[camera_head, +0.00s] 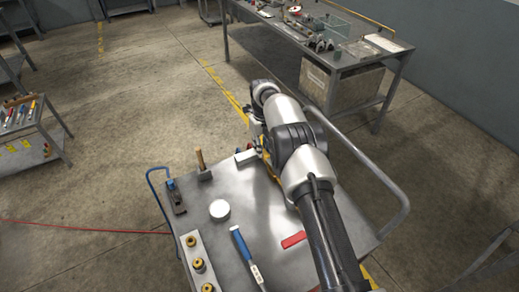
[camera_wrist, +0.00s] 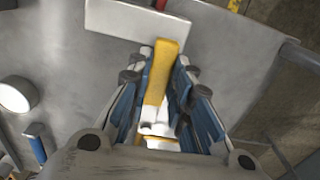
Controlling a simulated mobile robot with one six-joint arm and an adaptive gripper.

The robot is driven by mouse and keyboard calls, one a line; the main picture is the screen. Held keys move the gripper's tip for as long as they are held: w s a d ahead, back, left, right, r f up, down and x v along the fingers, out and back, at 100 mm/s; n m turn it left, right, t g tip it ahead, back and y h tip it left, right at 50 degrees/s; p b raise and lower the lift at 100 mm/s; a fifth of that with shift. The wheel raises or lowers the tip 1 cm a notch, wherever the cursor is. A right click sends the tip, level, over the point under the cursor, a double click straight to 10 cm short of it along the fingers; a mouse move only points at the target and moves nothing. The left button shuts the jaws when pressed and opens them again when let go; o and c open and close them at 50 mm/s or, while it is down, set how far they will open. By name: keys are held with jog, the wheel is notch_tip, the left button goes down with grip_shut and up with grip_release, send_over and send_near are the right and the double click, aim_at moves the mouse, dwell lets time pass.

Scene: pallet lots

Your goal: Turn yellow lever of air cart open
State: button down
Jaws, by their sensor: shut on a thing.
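The yellow lever (camera_wrist: 160,72) stands out in the wrist view, between the two blue-padded fingers of my gripper (camera_wrist: 162,82). My gripper is shut on it, and the lever runs lengthwise between the fingers. A pale block (camera_wrist: 120,20) lies just beyond the lever's far end. In the head view my gripper (camera_head: 257,148) is at the far edge of the metal cart top (camera_head: 215,240), mostly hidden behind my arm. The lever's lower end is partly hidden by the gripper.
On the cart top are a white round puck (camera_head: 219,210), a blue-handled tool (camera_head: 242,245), a red piece (camera_head: 293,240), a hammer (camera_head: 202,165) and a plate with brass fittings (camera_head: 198,265). A curved rail (camera_head: 370,160) bounds the right side. A workbench (camera_head: 345,60) stands behind.

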aim_at(264, 149)
jog(key=shift+w+d+m, duration=0.1)
jog(key=shift+d+m, duration=0.15)
jog(key=shift+m, duration=0.15)
jog(key=c, duration=1.4)
grip_release()
jog(key=shift+c, duration=0.2)
notch_tip(264, 149, up, 12)
